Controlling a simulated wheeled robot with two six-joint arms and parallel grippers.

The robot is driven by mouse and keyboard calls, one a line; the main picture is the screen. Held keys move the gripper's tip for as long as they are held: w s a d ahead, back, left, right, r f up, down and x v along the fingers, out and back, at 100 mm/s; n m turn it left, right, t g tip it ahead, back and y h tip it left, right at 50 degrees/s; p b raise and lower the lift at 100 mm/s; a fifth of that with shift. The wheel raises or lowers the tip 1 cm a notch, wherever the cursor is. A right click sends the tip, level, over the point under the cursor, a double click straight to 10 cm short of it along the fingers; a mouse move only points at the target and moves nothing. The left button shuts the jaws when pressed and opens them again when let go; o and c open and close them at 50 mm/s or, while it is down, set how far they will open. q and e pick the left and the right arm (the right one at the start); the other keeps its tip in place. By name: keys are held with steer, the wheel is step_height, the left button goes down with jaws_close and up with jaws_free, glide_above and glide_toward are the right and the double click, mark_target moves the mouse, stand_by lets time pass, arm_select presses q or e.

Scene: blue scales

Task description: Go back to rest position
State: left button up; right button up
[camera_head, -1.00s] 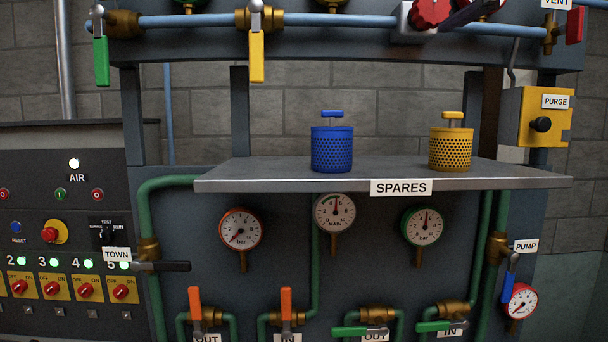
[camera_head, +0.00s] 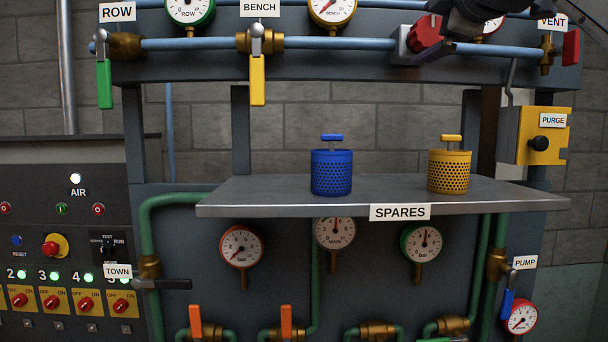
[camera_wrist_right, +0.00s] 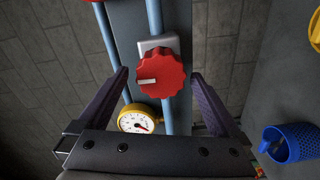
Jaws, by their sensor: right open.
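My right gripper (camera_wrist_right: 160,78) is open in the right wrist view, its two dark fingers spread on either side of a red knob (camera_wrist_right: 162,75) with a white mark. The fingers stand apart from the knob and nothing is held. In the head view the gripper (camera_head: 478,20) is a dark shape at the top right, partly cut off by the frame, just right of the red knob (camera_head: 425,32) on the blue pipe. My left gripper is in neither view.
A grey shelf (camera_head: 270,196) labelled SPARES holds a blue canister (camera_head: 331,172) and a yellow canister (camera_head: 448,171). Gauges and valves sit above and below it. A yellow PURGE box (camera_head: 544,135) is at right, a switch panel (camera_head: 80,220) at left.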

steer(key=m+p, duration=0.1)
steer(key=m, duration=0.4)
steer(key=shift+r+m, duration=0.15)
steer(key=shift+m, duration=0.15)
steer(key=m+p, duration=0.1)
steer(key=m, duration=0.3)
steer(key=shift+d+r+m, duration=0.1)
steer(key=shift+d+m, duration=0.05)
steer(key=shift+m, duration=0.15)
steer(key=m+p, duration=0.1)
steer(key=m, duration=0.3)
steer(key=shift+d+m, duration=0.15)
steer(key=shift+m, duration=0.15)
steer(key=m+p, duration=0.1)
steer(key=m, duration=0.2)
steer(key=shift+p, duration=0.35)
steer(key=shift+s+b, duration=0.3)
steer(key=shift+s, duration=0.1)
